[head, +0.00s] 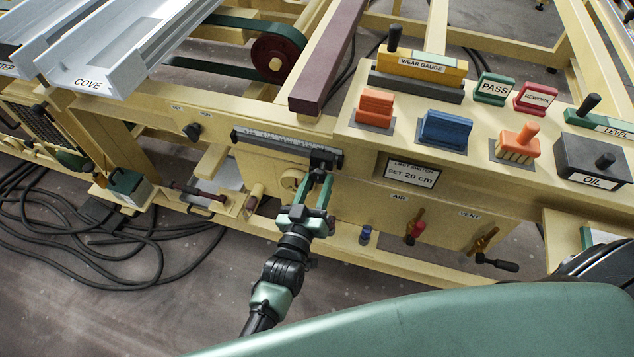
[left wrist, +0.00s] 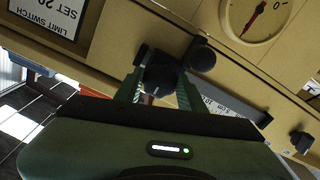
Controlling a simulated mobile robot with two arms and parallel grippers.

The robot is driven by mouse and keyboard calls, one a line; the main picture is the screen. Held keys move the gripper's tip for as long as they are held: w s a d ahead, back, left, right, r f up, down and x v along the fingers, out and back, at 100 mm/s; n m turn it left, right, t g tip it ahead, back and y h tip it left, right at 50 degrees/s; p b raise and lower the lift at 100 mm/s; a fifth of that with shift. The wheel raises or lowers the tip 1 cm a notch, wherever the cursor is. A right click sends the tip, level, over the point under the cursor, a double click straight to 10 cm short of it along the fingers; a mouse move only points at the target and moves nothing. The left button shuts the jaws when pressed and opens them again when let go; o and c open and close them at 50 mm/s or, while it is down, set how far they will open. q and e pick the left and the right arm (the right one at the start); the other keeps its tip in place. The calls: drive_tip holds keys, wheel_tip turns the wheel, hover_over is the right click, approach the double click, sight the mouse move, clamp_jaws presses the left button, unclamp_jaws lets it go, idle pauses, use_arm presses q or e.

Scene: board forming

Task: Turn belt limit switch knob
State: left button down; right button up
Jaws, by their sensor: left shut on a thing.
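The belt limit switch is a long dark rail with a pale scale (head: 280,142) on the front of the cream bench. Its black block (head: 325,158) is at the right end of the rail. My left gripper (head: 321,181) reaches up to this block from below. In the left wrist view, the green fingers of my left gripper (left wrist: 160,88) are shut on a black knob (left wrist: 160,74), partly hidden between them. A round black ball (left wrist: 201,56) is beside it, and the scale (left wrist: 228,103) runs off to the right. My right gripper is not in view.
A "LIMIT SWITCH SET 20 cm" sign (head: 411,172) is right of the rail. A dial with a red needle (left wrist: 258,18) is close by. The AIR valve (head: 415,232) and VENT valve (head: 484,241) are lower right. Cables (head: 100,245) lie on the floor at left.

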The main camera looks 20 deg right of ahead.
use_arm(q)
drive_tip(key=shift+f, duration=0.15)
idle(0.3)
drive_tip(key=c, duration=0.9)
unclamp_jaws()
drive_tip(key=shift+o, duration=0.2)
drive_tip(key=v, duration=0.8)
drive_tip(key=shift+w, duration=0.1)
